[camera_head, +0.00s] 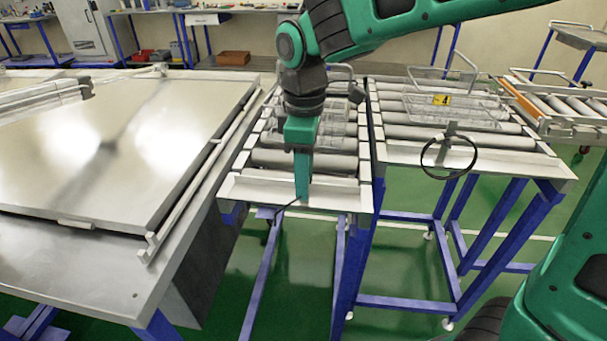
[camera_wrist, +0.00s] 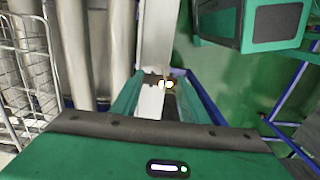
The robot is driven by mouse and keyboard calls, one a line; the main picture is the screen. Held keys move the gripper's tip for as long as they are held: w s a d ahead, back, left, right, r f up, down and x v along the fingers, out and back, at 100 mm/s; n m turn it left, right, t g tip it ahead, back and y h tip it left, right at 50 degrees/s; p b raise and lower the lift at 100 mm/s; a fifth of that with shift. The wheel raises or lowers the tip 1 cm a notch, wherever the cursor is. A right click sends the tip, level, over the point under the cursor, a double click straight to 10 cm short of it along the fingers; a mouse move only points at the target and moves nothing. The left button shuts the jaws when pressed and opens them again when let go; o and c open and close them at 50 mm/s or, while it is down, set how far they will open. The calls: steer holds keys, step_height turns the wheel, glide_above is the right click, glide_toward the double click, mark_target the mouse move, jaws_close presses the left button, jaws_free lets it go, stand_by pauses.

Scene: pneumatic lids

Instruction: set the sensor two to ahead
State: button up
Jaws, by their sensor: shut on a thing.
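My gripper (camera_head: 303,192) points down at the front edge of the middle roller conveyor and is shut on a small sensor (camera_wrist: 166,85). In the wrist view the sensor shows as a small dark piece with a bright white and yellow spot between the fingertips. The fingers hide most of it, so which way it faces cannot be told. A thin dark cable (camera_head: 288,207) runs left from beside the fingertips in the head view. A second sensor (camera_head: 452,129) with a looped black cable stands on the right conveyor's front edge, apart from my gripper. No number is readable on either sensor.
The middle conveyor (camera_head: 240,191) holds a wire basket (camera_head: 338,118) behind my gripper. The right conveyor (camera_head: 500,165) carries another wire basket (camera_head: 425,105) with a yellow tag. A large metal-topped table (camera_head: 80,255) stands close on the left. Green floor lies open in front.

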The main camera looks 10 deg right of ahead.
steer(key=shift+w+d, duration=0.15)
steer(key=shift+d, duration=0.05)
stand_by(0.3)
steer(key=o, duration=1.1)
steer(key=shift+c, duration=0.2)
steer(key=shift+a+r, duration=0.1)
step_height(320, 180, up, 11)
steer(key=shift+f, duration=0.2)
